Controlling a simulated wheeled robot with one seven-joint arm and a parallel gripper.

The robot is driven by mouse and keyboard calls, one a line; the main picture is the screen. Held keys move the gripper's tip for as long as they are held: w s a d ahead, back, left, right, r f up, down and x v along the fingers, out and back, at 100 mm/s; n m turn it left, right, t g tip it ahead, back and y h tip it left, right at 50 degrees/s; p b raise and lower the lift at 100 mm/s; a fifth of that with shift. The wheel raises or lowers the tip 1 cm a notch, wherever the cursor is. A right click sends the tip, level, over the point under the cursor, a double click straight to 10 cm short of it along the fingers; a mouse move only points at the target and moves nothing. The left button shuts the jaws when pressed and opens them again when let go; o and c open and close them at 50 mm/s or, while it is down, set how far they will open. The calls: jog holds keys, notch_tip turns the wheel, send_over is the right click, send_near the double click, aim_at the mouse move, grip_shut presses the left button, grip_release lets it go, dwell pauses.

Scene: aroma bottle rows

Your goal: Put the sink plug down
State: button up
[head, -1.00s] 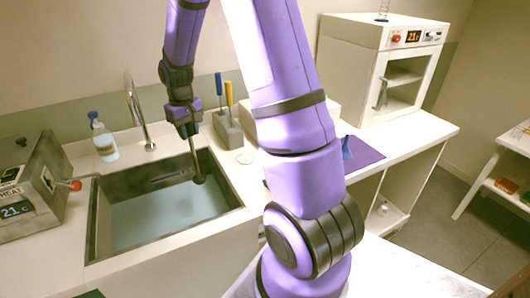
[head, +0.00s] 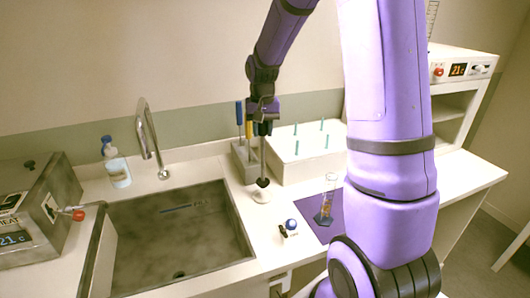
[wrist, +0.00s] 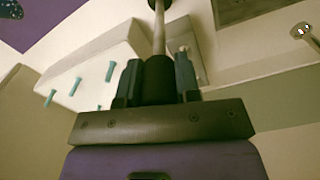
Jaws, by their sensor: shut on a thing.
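The sink plug (head: 262,182) is a dark stopper at the lower end of a thin upright rod. My gripper (head: 264,127) is shut on the rod's upper part. In the wrist view my gripper (wrist: 158,82) grips a dark handle, and the plug's rod (wrist: 158,36) runs away from it. The plug is over a small white round rest (head: 261,195) on the counter, right of the sink (head: 180,235). I cannot tell whether it touches the rest. The sink looks empty, with its dark drain hole (head: 179,275) uncovered.
A grey holder (head: 244,163) with blue and yellow tools stands just behind the plug. A white box with teal pegs (head: 305,160) is to its right. A small blue-topped item (head: 290,226) and a cylinder (head: 327,200) on a purple mat (head: 322,232) are in front.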

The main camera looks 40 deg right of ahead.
jog(key=shift+a+f, duration=0.1)
jog(key=shift+f, duration=2.45)
jog(key=o, duration=0.9)
notch_tip(320, 180, up, 12)
jog(key=shift+r, duration=0.2)
jog(key=s+a+r+n+t, duration=0.1)
jog(key=s+a+r+n, duration=0.1)
jog(key=s, duration=0.7)
jog(key=s+a+r+n+t, duration=0.2)
jog(key=s+a+r, duration=0.2)
jog(key=s+a, duration=0.2)
jog(key=s+a+r+n+t, duration=0.2)
jog(key=s+a, duration=0.3)
jog(key=s, duration=0.6)
jog(key=shift+s+a+r, duration=0.1)
jog(key=shift+s+r, duration=0.2)
jog(key=shift+r, duration=0.35)
